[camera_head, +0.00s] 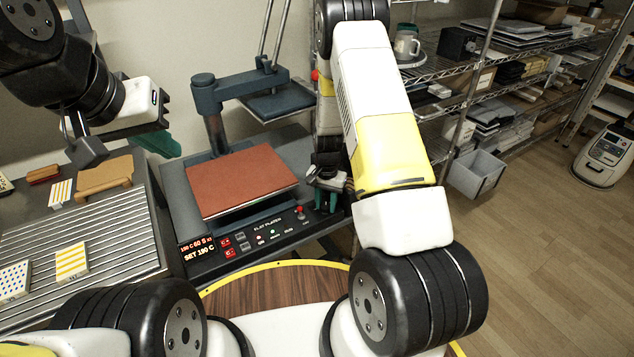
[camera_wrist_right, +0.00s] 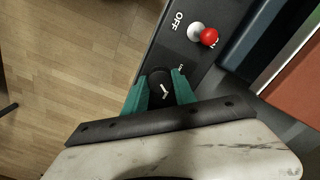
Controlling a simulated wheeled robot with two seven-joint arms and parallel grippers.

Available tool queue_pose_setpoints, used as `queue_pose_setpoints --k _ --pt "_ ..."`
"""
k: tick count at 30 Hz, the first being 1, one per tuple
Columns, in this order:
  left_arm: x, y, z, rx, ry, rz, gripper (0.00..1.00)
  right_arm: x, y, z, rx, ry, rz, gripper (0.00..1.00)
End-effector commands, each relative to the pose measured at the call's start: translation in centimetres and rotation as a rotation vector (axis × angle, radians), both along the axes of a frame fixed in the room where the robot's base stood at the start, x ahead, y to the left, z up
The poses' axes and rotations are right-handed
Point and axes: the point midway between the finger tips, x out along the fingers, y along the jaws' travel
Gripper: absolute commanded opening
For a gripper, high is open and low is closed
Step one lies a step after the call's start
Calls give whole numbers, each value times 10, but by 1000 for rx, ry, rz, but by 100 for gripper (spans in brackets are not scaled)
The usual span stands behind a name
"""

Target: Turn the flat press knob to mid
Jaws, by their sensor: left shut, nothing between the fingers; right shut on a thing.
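The flat press (camera_head: 184,204) stands in the middle of the head view, with a rust-red pad on its lower plate. Its front panel carries a display reading SET 190 C. The dark round knob (camera_wrist_right: 158,88), with a white pointer mark, is at the panel's right end in the right wrist view. My right gripper (camera_wrist_right: 160,92) is shut on the knob, with a green finger on each side. In the head view my right gripper (camera_head: 326,200) hides the knob. My left gripper (camera_head: 158,144) is shut and empty, raised at the left, away from the panel.
A red-tipped switch lever (camera_head: 300,212) stands beside the knob; its red ball (camera_wrist_right: 209,37) shows near the OFF label. A ribbed table (camera_head: 110,235) with patterned pieces lies left. Wire shelves (camera_head: 470,70) stand right. Open floor (camera_head: 545,260) is at right.

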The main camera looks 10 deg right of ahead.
Motion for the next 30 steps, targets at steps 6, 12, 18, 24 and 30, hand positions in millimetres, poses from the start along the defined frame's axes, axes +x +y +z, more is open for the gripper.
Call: queue_pose_setpoints --k 6,12,18,24,30 --pt "0 0 0 0 0 0 0 0 0 0 1 0 196 0" --pt "0 0 0 0 0 0 0 0 0 0 1 -1 362 0" --pt "0 0 0 0 0 0 0 0 0 0 0 0 491 0" --pt "0 0 0 0 0 0 0 0 0 0 0 0 572 0" --pt "0 0 0 0 0 0 0 0 0 0 0 0 608 0"
